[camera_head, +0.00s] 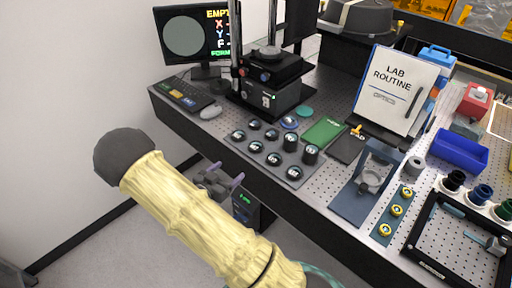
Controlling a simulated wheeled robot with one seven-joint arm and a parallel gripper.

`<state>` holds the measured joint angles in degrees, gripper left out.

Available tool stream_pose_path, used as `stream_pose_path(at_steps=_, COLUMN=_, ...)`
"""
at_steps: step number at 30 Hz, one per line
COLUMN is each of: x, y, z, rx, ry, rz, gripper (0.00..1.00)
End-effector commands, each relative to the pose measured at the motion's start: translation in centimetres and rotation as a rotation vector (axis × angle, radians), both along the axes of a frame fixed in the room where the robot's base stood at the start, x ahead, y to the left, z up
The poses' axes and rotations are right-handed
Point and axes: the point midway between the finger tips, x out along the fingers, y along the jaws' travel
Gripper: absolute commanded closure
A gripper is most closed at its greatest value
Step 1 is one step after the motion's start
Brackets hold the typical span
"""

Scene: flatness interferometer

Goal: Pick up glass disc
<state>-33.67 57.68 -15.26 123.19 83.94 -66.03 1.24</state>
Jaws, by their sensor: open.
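I cannot tell for certain which item is the glass disc. A pale, clear-looking round piece (372,179) sits in a blue-grey stand (349,203) at the middle right of the bench. A dark tray (268,163) to its left holds several small round pieces in black mounts, with shiny tops (274,159). My gripper (226,174) shows low beside the bench's front edge, beyond my pale yellow sleeved arm. Its two purple-grey fingers are apart, with nothing seen between them. It is well away from the stand and left of and below the tray.
A blue bin (460,153) and a black frame (430,262) stand right. The floor in front is mostly clear.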

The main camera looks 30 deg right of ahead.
Motion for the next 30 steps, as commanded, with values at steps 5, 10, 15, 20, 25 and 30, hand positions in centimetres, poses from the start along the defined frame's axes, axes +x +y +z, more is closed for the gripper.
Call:
stream_pose_path(at_steps=5, x=0.0, y=0.0, z=0.0, rx=0.003, ry=0.001, rz=0.001, gripper=0.24)
stream_pose_path(at_steps=10, x=0.6, y=-0.9, z=0.0, rx=0.002, ry=0.000, rz=0.001, gripper=0.24)
stream_pose_path(at_steps=15, x=1.9, y=-3.2, z=-0.5, rx=0.004, ry=0.002, rz=-0.002, gripper=0.24)
stream_pose_path(at_steps=20, x=3.3, y=-5.6, z=-1.0, rx=0.003, ry=0.002, rz=-0.001, gripper=0.24)
stream_pose_path(at_steps=25, x=4.9, y=-8.1, z=-1.6, rx=0.003, ry=0.002, rz=0.000, gripper=0.24)
stream_pose_path(at_steps=30, x=6.1, y=-9.9, z=-2.1, rx=0.004, ry=0.001, rz=0.001, gripper=0.24)
